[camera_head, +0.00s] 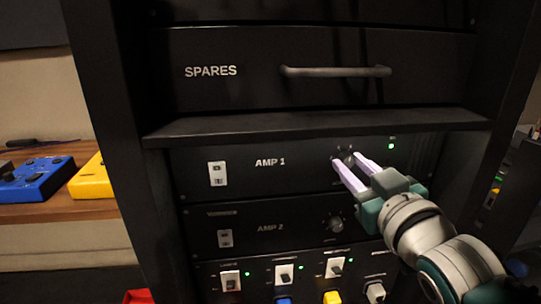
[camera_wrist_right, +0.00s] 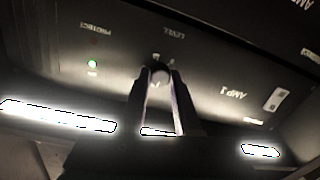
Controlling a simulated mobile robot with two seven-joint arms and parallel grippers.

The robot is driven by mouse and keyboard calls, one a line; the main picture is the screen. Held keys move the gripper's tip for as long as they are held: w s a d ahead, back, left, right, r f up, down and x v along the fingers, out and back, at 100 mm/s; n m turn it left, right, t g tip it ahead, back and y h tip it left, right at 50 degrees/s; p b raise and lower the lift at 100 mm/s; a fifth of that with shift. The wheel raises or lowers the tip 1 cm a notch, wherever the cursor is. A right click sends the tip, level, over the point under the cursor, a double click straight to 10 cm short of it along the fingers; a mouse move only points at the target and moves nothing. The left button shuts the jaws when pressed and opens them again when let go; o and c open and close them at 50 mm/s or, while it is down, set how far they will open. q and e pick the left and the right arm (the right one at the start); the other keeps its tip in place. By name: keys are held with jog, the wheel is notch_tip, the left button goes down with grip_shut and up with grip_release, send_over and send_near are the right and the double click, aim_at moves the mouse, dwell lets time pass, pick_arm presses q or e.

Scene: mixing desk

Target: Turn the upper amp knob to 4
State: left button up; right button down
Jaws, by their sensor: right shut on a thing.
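The upper amp, AMP 1 (camera_head: 270,176), is a black rack unit with a white switch at its left and a green light at its right. Its level knob (camera_wrist_right: 160,74) sits between the fingertips of my right gripper (camera_head: 350,164) and is mostly hidden by them in the head view. My right gripper is shut on this knob; it also shows in the right wrist view (camera_wrist_right: 160,82). The knob's pointer and the exact number it faces are too dark and small to read. My left gripper is not in view.
AMP 2 (camera_head: 270,228) with its own knob (camera_head: 335,223) is just below. A SPARES drawer (camera_head: 240,90) with a handle (camera_head: 335,71) and a protruding shelf edge (camera_head: 310,125) are above. Switches line the bottom. Blue (camera_head: 38,182) and yellow (camera_head: 92,179) boxes sit on a wooden desk at left.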

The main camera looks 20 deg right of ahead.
jog(key=n, duration=0.3)
jog(key=shift+n, duration=1.8)
jog(key=c, duration=0.6)
grip_release()
jog(key=s, duration=0.3)
jog(key=s+a, duration=0.1)
jog(key=s, duration=0.2)
jog(key=s+a, duration=0.1)
jog(key=s, duration=0.2)
jog(key=shift+s+r+p, duration=0.3)
jog(key=shift+s, duration=0.1)
